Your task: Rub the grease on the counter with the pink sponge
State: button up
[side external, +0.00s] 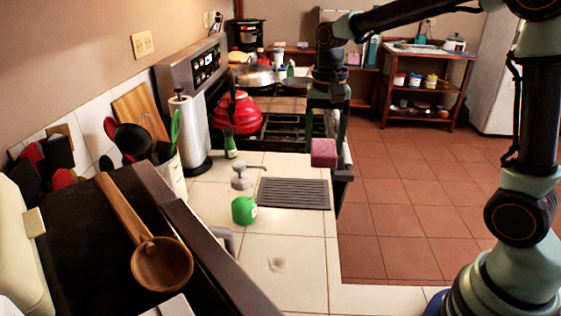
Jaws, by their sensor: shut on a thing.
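The pink sponge (323,153) is held between the fingers of my gripper (325,136), which points down and is shut on it. The sponge is in the air near the right edge of the counter, beyond the grey ribbed mat. A small brownish grease spot (278,265) lies on the pale tiled counter (300,240) in the near part of the view. My gripper and the sponge are well apart from the spot, farther back and to the right.
A green soap dispenser (243,211) and the grey ribbed mat (293,194) stand between sponge and spot. A red pot (237,110) sits on the stove behind. A paper towel roll (180,125) and a wooden ladle (161,262) are at left. The counter around the spot is clear.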

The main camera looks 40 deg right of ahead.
jog(key=shift+c, duration=0.8)
jog(key=shift+a+f, duration=0.15)
jog(key=shift+a, duration=0.05)
jog(key=s+a+f, duration=0.2)
jog(key=a+f, duration=0.4)
jog(key=a, duration=0.3)
jog(key=s+a+f, duration=0.2)
jog(key=a+f, duration=0.4)
jog(key=a, duration=0.3)
jog(key=shift+w+d+f, duration=0.1)
jog(key=shift+d+f, duration=0.05)
jog(key=shift+f, duration=1.5)
jog(key=shift+d+f, duration=0.1)
jog(key=shift+f, duration=1.55)
jog(key=shift+w+d+f, duration=0.3)
jog(key=shift+w+f, duration=0.05)
jog(key=shift+f, duration=0.1)
jog(key=shift+c, duration=0.6)
jog(key=shift+w+d+f, duration=0.15)
jog(key=shift+w+d, duration=0.35)
jog(key=shift+d, duration=0.05)
jog(key=shift+w+d, duration=0.55)
jog(key=shift+w, duration=0.05)
jog(key=shift+s+a, duration=1.45)
notch_tip(320, 180, up, 8)
